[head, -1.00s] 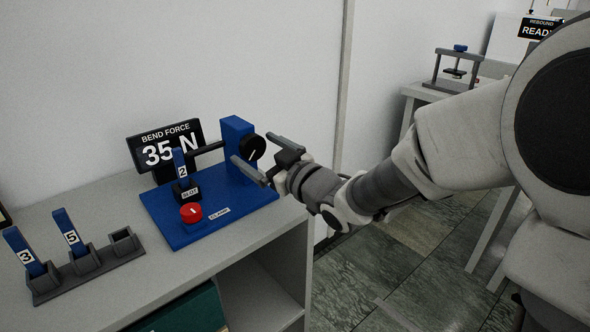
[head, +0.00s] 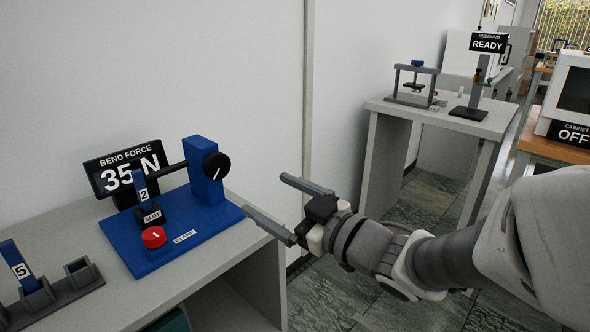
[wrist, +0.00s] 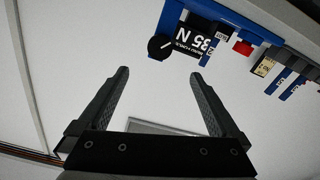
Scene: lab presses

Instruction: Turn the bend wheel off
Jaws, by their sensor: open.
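The bend wheel is a black round knob (head: 216,166) with a white mark, on the right side of the blue upright of the bend press (head: 207,216). The mark slants, its upper end to the right. The display (head: 124,167) behind it reads BEND FORCE 35 N. A blue strip numbered 2 (head: 143,192) stands in the SLOT holder, beside a red clamp knob (head: 154,237). My gripper (head: 278,208) is open and empty, to the right of the wheel and apart from it. In the wrist view the wheel (wrist: 160,47) shows beyond the open fingers.
A grey rack (head: 60,291) with a blue strip numbered 5 stands at the left on the grey bench. A second table at the back right holds a small press (head: 412,84) and a REBOUND READY display (head: 487,43). Floor between the tables is free.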

